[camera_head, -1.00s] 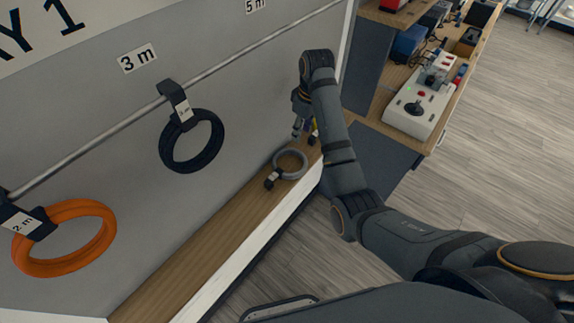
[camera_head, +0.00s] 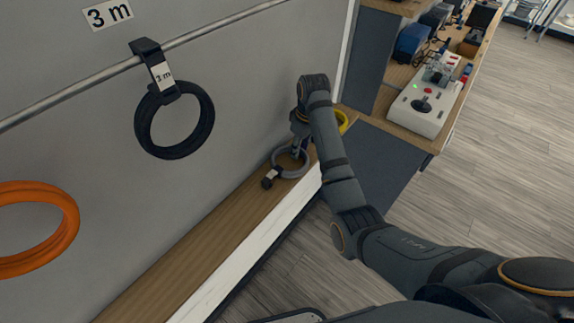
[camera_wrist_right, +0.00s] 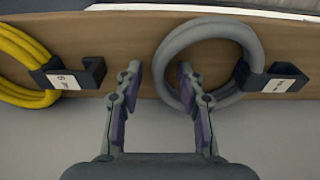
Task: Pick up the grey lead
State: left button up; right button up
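The grey lead (camera_head: 291,161) is a coiled ring with a dark hook clip and white label, lying on the wooden ledge (camera_head: 220,215) below the wall panel. It also shows in the right wrist view (camera_wrist_right: 246,38), its clip to the right. My right gripper (camera_head: 299,152) is over the ring's far side. In the right wrist view my right gripper (camera_wrist_right: 158,72) is open, its fingers apart with bare ledge between them. Its right fingertip overlaps the left part of the grey ring; I cannot tell whether it touches. My left gripper is not in view.
A yellow lead (camera_wrist_right: 22,65) with a dark clip lies on the ledge beside the grey one. A black lead (camera_head: 174,122) hangs on the rail, and an orange lead (camera_head: 40,232) is at the left. A workbench with a control box (camera_head: 424,108) stands at the right.

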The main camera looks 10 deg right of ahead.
grip_shut()
dwell(0.5)
